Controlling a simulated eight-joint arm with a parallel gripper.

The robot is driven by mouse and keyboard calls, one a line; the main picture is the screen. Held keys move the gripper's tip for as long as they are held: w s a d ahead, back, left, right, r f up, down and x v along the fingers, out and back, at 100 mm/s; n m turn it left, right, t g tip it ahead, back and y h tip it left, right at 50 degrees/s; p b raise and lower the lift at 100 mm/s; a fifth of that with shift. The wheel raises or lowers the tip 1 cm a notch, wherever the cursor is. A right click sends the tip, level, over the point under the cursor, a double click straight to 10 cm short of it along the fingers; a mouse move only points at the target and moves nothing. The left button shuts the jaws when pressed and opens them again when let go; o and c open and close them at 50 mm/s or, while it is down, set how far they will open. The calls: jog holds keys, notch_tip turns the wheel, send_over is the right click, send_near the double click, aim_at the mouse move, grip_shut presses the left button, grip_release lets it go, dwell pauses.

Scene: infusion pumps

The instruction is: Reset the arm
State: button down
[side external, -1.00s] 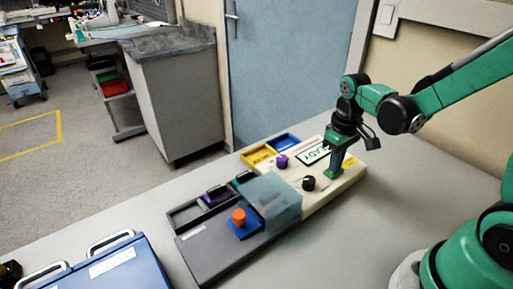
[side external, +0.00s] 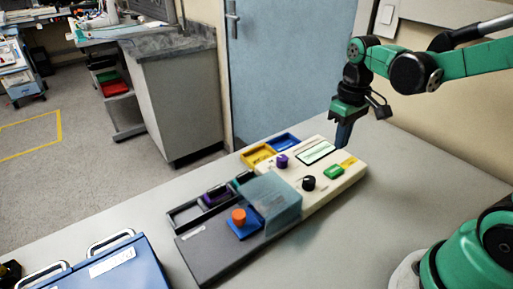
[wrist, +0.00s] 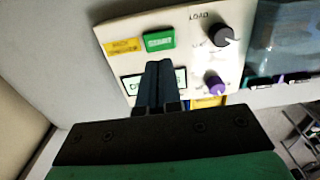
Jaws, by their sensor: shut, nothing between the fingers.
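My gripper (side external: 344,140) is shut and empty. In the side view it hangs in the air, seen beyond the far edge of the cream pump panel (side external: 322,189). In the wrist view its closed fingers (wrist: 160,66) point over the panel and hide the middle of the display (wrist: 133,85). The green START button (side external: 334,172) is uncovered, and it also shows in the wrist view (wrist: 159,41). A black knob (side external: 309,183) marked LOAD and a purple knob (side external: 282,161) stand on the panel. The display text is only partly readable.
A grey unit (side external: 207,257) with a clear bluish cover (side external: 272,199) and an orange knob (side external: 239,216) adjoins the panel. Yellow (side external: 257,155) and blue (side external: 285,142) trays lie behind. A blue case (side external: 110,270) is front left. The table right of the panel is clear.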

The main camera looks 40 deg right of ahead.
jog(key=shift+r, duration=0.9)
jog(key=s+a+r+t, duration=0.1)
jog(key=a+t, duration=0.6)
jog(key=shift+s+r, duration=0.3)
jog(key=shift+s, duration=0.05)
dwell(3.0)
